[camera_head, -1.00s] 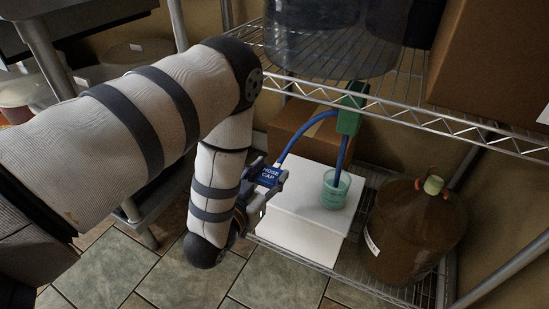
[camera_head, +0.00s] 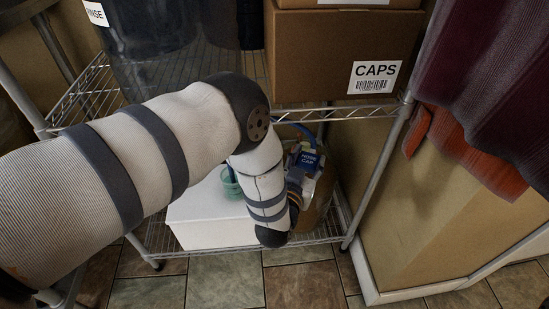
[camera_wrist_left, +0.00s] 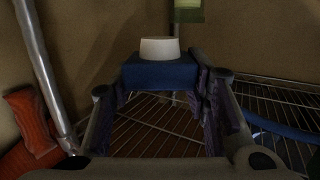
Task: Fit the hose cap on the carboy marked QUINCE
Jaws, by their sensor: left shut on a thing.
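The blue hose cap (camera_head: 309,160), with a "HOSE CAP" label, is held in my left gripper (camera_head: 302,178). In the left wrist view the blue cap (camera_wrist_left: 160,73) sits between the fingers, with a pale round piece on top. The gripper is shut on it. A brown glass carboy (camera_head: 323,203) stands on the lower wire shelf, behind the gripper and cap in the head view. My forearm and gripper hide much of it. No QUINCE marking can be read, and I cannot tell whether the cap touches the carboy. My right gripper is in neither view.
A white box (camera_head: 208,219) with a green cup (camera_head: 231,184) stands left of the carboy. A CAPS carton (camera_head: 330,55) and a dark container (camera_head: 165,65) sit on the upper shelf (camera_head: 345,112). A shelf post (camera_head: 380,180) stands to the right; red cloth (camera_head: 480,80) hangs beyond it.

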